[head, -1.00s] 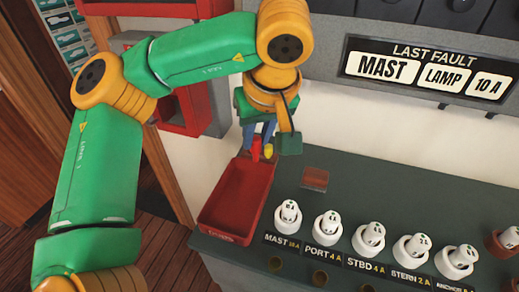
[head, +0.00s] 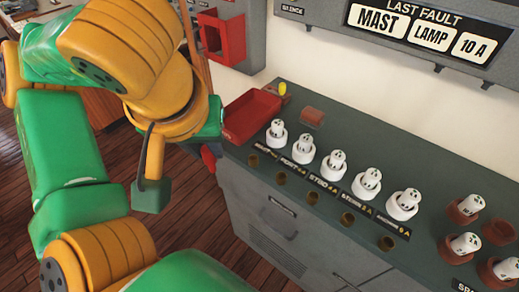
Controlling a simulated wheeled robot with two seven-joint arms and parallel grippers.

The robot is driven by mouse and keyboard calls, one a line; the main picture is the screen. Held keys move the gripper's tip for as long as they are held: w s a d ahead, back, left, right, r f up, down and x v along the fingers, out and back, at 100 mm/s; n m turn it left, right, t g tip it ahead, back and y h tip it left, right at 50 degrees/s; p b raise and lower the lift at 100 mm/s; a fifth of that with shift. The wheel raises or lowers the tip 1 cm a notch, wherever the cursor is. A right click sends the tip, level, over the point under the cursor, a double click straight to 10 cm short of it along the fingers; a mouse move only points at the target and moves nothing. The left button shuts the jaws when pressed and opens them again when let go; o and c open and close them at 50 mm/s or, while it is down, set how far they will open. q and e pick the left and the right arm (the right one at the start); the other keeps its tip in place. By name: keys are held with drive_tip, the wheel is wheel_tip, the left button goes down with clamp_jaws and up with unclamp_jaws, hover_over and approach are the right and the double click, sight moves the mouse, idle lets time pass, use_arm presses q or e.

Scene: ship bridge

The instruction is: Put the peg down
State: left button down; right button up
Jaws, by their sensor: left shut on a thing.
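My left gripper (head: 212,148) is low in front of the dark green cabinet top, left of the red tray, and mostly hidden behind my own wrist. It is shut on a red peg (head: 208,158), of which only a small part shows below the wrist. The peg is apart from the cabinet top, off its front left edge. My right gripper is not in view.
The red tray (head: 250,116) sits at the left end of the cabinet top (head: 322,125), a yellow-tipped piece (head: 283,88) behind it. White fuses (head: 277,132) stand in a row behind labels and round holes. A brown block (head: 311,117) lies behind them.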

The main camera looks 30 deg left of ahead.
use_arm(q)
drive_tip(key=w+f, duration=0.4)
drive_tip(key=w+a+f, duration=0.1)
drive_tip(key=w+f, duration=0.3)
drive_tip(key=w, duration=0.1)
drive_tip(key=w+f, duration=0.4)
drive_tip(key=shift+w+a+f+b, duration=0.3)
drive_tip(key=shift+w+b, duration=0.05)
drive_tip(key=shift+b, duration=0.05)
drive_tip(key=shift+f, duration=0.2)
drive_tip(key=shift+f+b, duration=0.35)
drive_tip(key=shift+b, duration=0.25)
drive_tip(key=c, duration=0.7)
unclamp_jaws()
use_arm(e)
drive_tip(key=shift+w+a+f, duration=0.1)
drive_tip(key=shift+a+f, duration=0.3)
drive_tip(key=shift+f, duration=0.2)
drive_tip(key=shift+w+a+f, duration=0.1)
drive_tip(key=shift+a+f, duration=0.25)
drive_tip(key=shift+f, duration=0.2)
